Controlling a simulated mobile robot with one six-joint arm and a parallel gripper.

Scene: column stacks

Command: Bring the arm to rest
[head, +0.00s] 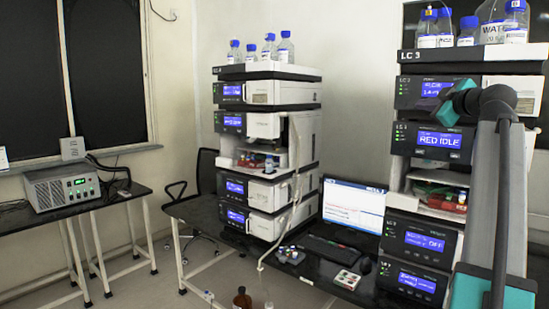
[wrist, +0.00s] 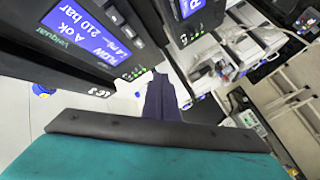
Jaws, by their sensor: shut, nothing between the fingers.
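My arm rises at the right of the head view, in front of the right-hand column stack LC 3 (head: 428,140). Its bend is at the height of the stack's upper screens, and a teal wrist part points left. The fingers cannot be made out in the head view. In the wrist view my gripper (wrist: 160,88) shows as dark fingers beyond a black and teal edge. It is shut and empty. A stack module with a lit blue screen (wrist: 78,28) fills the upper left of the wrist view, close by.
A second column stack (head: 265,150) with bottles on top stands at centre. A grey instrument (head: 62,187) sits on the left table. Brown bottles (head: 242,298) show at the bottom.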

